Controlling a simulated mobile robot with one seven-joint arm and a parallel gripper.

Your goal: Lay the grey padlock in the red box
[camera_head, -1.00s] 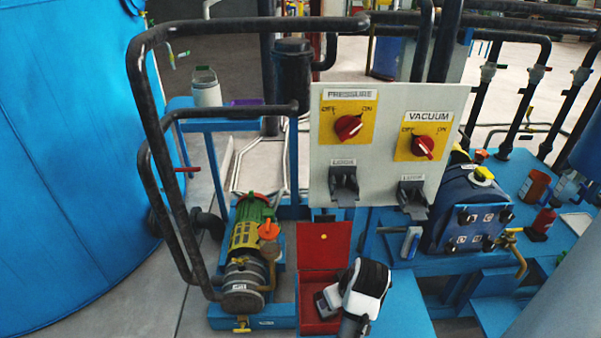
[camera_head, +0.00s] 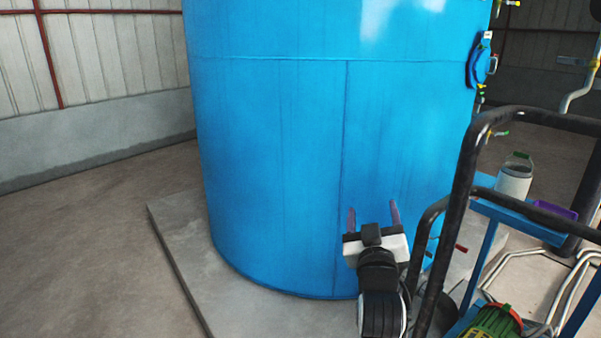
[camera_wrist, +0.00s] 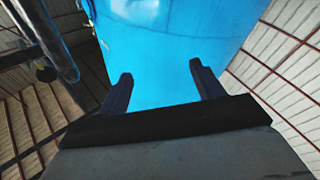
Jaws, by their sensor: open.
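My gripper (camera_head: 373,215) is open, with its two fingers apart and nothing between them. It is in front of the lower part of the large blue tank in the head view. In the wrist view my gripper (camera_wrist: 160,90) also shows two spread fingers with the blue tank beyond. The grey padlock and the red box are not in view now in either camera.
The blue tank (camera_head: 290,150) stands on a concrete slab (camera_head: 175,225). Black pipes (camera_head: 465,180) rise close to the right of my arm. A blue stand (camera_head: 515,215) holds a white container (camera_head: 514,178) and a purple tray (camera_head: 555,209). Open floor (camera_head: 90,250) lies to the left.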

